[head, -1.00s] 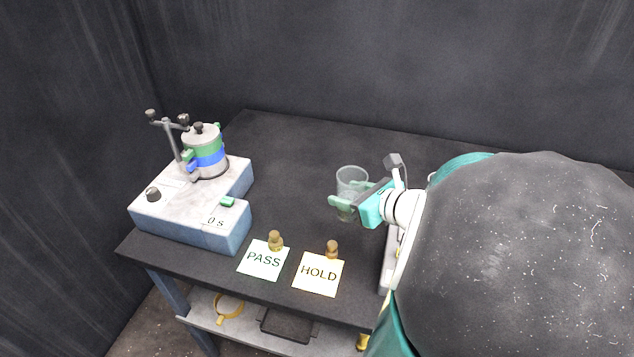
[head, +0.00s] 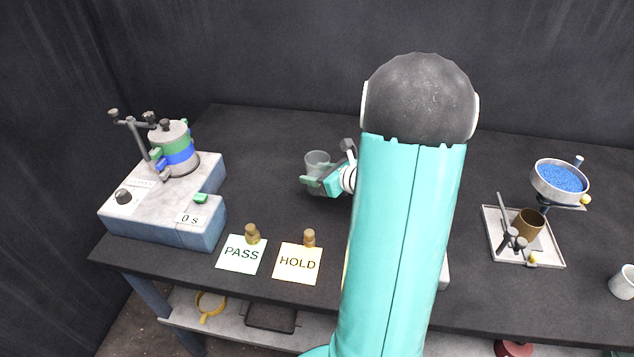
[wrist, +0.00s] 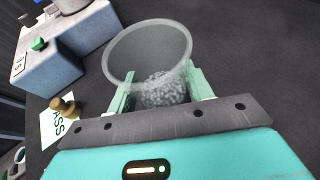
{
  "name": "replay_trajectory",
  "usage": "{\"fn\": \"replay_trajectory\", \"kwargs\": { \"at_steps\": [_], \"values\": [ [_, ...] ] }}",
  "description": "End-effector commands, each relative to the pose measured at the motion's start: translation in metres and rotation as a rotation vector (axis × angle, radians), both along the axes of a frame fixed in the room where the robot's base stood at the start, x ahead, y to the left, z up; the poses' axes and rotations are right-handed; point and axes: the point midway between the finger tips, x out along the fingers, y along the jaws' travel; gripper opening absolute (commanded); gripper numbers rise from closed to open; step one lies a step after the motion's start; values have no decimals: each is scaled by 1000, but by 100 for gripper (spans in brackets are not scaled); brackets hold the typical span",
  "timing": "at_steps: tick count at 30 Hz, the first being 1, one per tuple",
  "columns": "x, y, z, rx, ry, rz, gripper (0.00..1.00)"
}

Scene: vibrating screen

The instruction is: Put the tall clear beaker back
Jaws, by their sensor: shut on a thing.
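The tall clear beaker (head: 318,159) is upright or nearly so at the middle of the black bench. My gripper (head: 313,183) is shut on its sides, with the green fingers on either side of it. The head view does not settle whether its base touches the bench. In the wrist view the beaker (wrist: 150,42) stands between the fingers (wrist: 160,90), its open rim towards the camera. Pale grey granular material (wrist: 162,90) shows low in it. My forearm hides part of the bench to its right.
The shaker with its sieve stack (head: 175,150) stands at left. PASS (head: 241,255) and HOLD (head: 298,264) cards with small weights lie at the front. At right are a tray (head: 545,255) with a brown cup, a blue-filled bowl (head: 560,178) and a white mug (head: 622,282). Bench behind the beaker is clear.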

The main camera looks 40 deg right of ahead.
Motion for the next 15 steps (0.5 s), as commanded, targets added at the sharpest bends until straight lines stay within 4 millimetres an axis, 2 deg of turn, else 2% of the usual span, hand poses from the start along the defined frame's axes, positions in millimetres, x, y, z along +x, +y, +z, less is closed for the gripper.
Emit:
{"fn": "replay_trajectory", "kwargs": {
  "at_steps": [7,15],
  "values": [
    [3,-3,-32,6,4,-3,23],
    [3,-3,-36,0,1,-1,23]
  ]
}}
